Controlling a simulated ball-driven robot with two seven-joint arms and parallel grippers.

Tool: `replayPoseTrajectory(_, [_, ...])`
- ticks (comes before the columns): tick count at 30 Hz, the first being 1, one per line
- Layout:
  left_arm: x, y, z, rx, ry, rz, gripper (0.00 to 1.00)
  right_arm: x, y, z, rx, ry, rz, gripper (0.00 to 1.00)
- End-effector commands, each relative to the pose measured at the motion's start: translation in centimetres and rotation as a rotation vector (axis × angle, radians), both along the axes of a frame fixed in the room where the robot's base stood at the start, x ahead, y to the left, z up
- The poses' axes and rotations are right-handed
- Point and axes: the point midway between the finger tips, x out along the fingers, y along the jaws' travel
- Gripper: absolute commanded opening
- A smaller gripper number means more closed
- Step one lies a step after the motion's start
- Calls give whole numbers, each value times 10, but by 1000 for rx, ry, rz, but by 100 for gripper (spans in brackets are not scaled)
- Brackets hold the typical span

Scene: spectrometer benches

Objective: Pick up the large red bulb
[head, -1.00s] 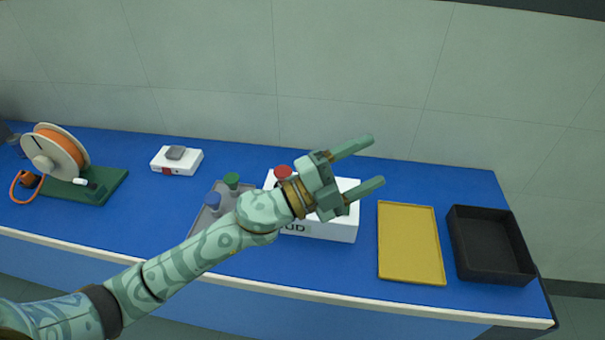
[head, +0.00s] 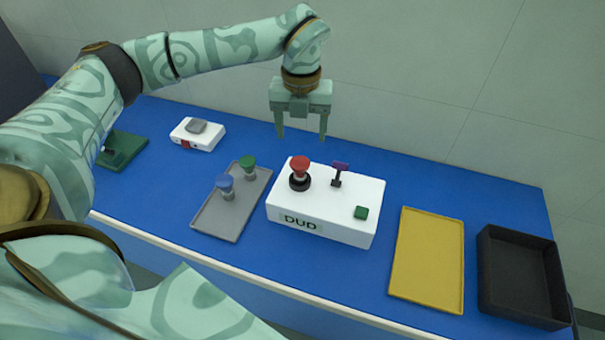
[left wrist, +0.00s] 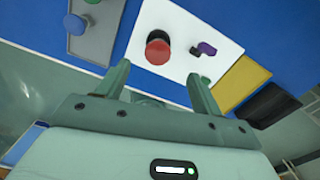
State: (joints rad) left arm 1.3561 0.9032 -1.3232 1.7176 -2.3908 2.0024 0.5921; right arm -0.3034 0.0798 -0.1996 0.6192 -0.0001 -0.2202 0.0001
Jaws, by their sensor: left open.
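The large red bulb (head: 300,165) stands upright in a black round socket on top of the white box (head: 330,230), which is marked "DUD". My left gripper (head: 302,138) points down, open and empty, above and behind the box, apart from the bulb. In the left wrist view the red bulb (left wrist: 158,51) shows beyond and between the spread fingers (left wrist: 158,80). My right gripper is not in view.
A purple piece (head: 340,167) and a green button (head: 361,212) are also on the box. A grey tray (head: 210,220) with blue and green bulbs lies left. A yellow tray (head: 428,260) and black bin (head: 520,275) lie right. A white device (head: 197,134) stands back left.

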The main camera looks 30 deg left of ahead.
Motion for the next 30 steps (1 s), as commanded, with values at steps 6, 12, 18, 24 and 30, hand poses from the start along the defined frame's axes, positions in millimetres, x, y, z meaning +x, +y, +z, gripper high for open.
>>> replayPoseTrajectory(6, [0,-1,-43,-1,3,-1,67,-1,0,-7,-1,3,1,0])
replayPoseTrajectory(12, [-3,-1,-59,-2,2,-1,67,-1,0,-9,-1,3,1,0])
replayPoseTrajectory(18, [-10,-2,-92,-3,2,-2,67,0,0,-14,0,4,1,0])
replayPoseTrajectory(24, [-9,-1,-103,-3,-1,-2,67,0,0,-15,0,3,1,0])
replayPoseTrajectory(30, [-9,-1,-102,-3,-1,-2,53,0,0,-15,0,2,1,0])
